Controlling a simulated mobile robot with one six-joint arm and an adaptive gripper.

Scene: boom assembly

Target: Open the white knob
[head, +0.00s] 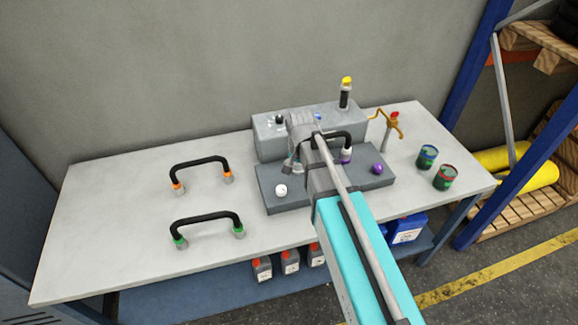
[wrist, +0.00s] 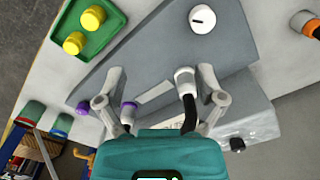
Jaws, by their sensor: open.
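The white knob (head: 281,190) sits at the front left of the low grey block (head: 288,203). In the wrist view the white knob (wrist: 202,18) is near the top edge, with a short dark mark on its face. My gripper (wrist: 158,100) is open, its fingers spread over the grey block, apart from the knob. In the head view my gripper (head: 294,167) is partly hidden by my wrist, above and behind the knob. A black handle (wrist: 188,108) with a white collar shows between the fingers; whether they touch it I cannot tell.
A purple knob (head: 378,169) is at the block's right. A taller grey block (head: 268,143) stands behind. Two black handles (head: 200,162) (head: 207,217) stand to the left. Two cans (head: 427,157) (head: 445,177) are right. A green tray (wrist: 118,22) holds yellow pieces.

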